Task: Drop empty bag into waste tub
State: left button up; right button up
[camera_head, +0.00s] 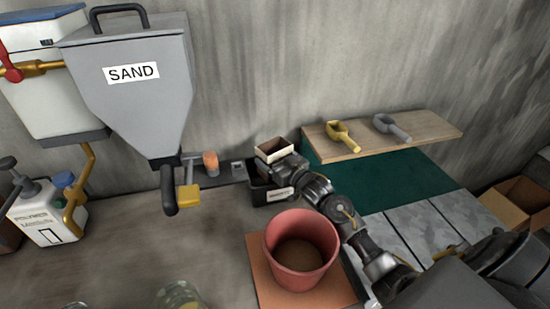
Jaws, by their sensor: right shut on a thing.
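The empty bag (273,150) is small, pale-sided and open at the top, with a brown inside. My right gripper (282,165) is shut on it, its arm reaching in from the lower right. The bag is over or just in front of the black waste tub (270,196), which has a white label too small to read. The gripper and bag hide much of the tub's opening. I cannot tell whether the bag touches the rim. My left gripper is not in view.
A reddish bucket (301,262) stands on an orange board (268,284) near my right arm. The sand hopper (135,80) hangs at left. A wooden shelf (425,131) holds a yellow scoop (342,135) and a grey scoop (390,126). A cardboard box (515,203) is far right.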

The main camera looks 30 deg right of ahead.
jog(key=shift+f, duration=0.2)
jog(key=shift+f+b, duration=0.3)
jog(key=shift+f, duration=0.35)
jog(key=o, duration=1.2)
jog(key=shift+o, duration=0.2)
jog(key=shift+r, duration=0.25)
jog(key=shift+r+p, duration=0.35)
jog(key=shift+r, duration=0.15)
jog(key=s+d+b, duration=0.1)
jog(key=s+b, duration=0.1)
jog(key=s, duration=1)
jog(key=shift+d+b, duration=0.35)
